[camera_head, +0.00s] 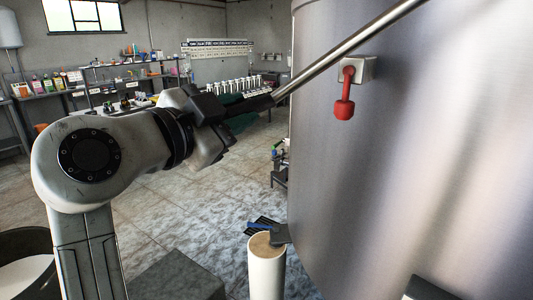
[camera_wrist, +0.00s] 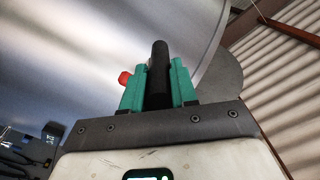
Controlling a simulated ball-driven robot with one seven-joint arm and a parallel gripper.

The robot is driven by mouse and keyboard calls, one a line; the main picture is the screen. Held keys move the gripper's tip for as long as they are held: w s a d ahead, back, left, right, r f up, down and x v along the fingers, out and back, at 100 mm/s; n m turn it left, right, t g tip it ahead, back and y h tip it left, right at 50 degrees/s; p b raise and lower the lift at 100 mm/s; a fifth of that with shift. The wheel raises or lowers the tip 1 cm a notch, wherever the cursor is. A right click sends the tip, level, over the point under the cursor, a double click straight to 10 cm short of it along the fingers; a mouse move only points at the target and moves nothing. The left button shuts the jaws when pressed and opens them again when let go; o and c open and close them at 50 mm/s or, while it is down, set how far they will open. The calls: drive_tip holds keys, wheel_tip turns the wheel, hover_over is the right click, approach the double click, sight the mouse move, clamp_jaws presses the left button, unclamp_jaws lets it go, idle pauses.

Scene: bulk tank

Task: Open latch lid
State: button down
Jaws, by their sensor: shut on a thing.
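The large brushed-metal tank (camera_head: 440,150) fills the right of the head view; its curved metal also shows in the wrist view (camera_wrist: 60,60). A long metal bar (camera_head: 345,48) slants down from the top edge, in front of the tank, to a black grip (camera_head: 262,102). My gripper (camera_head: 228,108) is at this lower end. In the wrist view, its two green fingers (camera_wrist: 157,85) are shut on the black grip (camera_wrist: 159,55), one on each side. The lid and the bar's upper end are out of the head view, so I cannot tell the lid's position.
A red lever (camera_head: 345,108) on a metal block juts from the tank wall; its red end shows in the wrist view (camera_wrist: 125,78). A pale post (camera_head: 266,270) stands below. Cluttered shelves (camera_head: 130,80) line the back. Tiled floor (camera_head: 200,215) lies open between.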

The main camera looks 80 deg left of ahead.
drive_tip(key=shift+s+a+r+m, duration=0.2)
drive_tip(key=shift+s+a+r, duration=0.15)
drive_tip(key=shift+r, duration=0.3)
drive_tip(key=shift+s+a+r+m, duration=0.2)
drive_tip(key=shift+s+a+r, duration=0.15)
drive_tip(key=shift+r, duration=0.25)
drive_tip(key=c, duration=0.9)
unclamp_jaws()
drive_tip(key=shift+d, duration=0.1)
drive_tip(key=shift+w, duration=0.1)
drive_tip(key=b+v, duration=0.1)
drive_tip(key=v, duration=0.9)
drive_tip(key=shift+s+d, duration=0.25)
drive_tip(key=shift+s, duration=0.1)
